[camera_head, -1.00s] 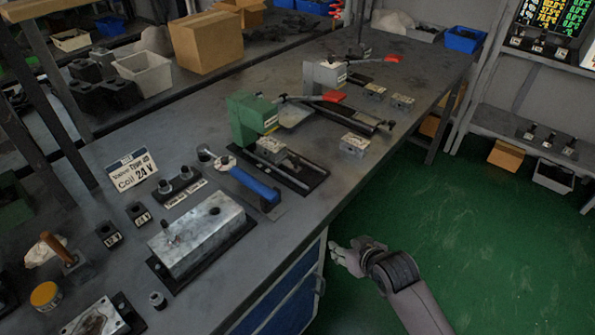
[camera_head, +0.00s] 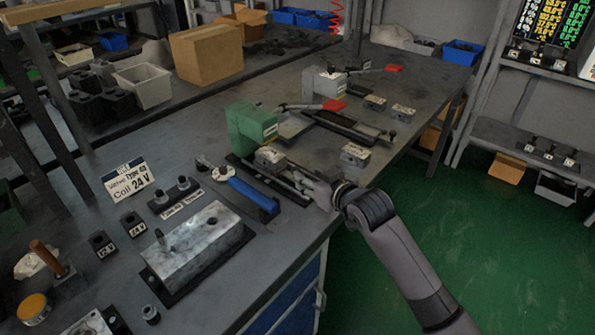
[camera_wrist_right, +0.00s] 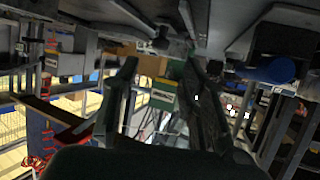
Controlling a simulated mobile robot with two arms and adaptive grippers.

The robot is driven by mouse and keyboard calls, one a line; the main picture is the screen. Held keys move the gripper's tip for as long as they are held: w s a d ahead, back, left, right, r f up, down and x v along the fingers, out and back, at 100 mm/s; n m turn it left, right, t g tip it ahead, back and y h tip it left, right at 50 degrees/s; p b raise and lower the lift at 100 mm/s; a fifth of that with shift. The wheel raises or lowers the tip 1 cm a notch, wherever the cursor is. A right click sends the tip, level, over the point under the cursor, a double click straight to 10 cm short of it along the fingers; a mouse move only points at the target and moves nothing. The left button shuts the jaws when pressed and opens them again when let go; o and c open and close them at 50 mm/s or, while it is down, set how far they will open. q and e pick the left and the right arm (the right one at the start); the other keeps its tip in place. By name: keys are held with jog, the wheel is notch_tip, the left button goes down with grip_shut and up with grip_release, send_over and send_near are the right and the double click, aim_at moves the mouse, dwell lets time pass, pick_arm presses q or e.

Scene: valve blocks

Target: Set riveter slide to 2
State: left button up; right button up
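The green riveter (camera_head: 250,128) stands on the workbench near the middle of the head view. A metal block (camera_head: 270,158) sits on the dark slide base in front of it. My right gripper (camera_head: 306,184) is at the near end of this slide, its fingers pointing towards the metal block. Whether it touches the slide is unclear. In the right wrist view the green riveter (camera_wrist_right: 163,92) shows between my right gripper's spread fingers (camera_wrist_right: 160,75), with nothing clearly held. The gripper partly hides the near end of the slide. My left gripper is not in view. No slide position number is readable.
A blue-handled tool (camera_head: 252,194) lies just left of my right gripper. A metal valve block (camera_head: 195,245) is nearer. A grey press with a red lever (camera_head: 333,105) and loose metal blocks (camera_head: 355,154) stand further back. The green floor at right is clear.

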jog(key=x, duration=0.8)
jog(key=shift+w, duration=0.15)
grip_shut()
jog(key=shift+a, duration=0.1)
dwell(0.5)
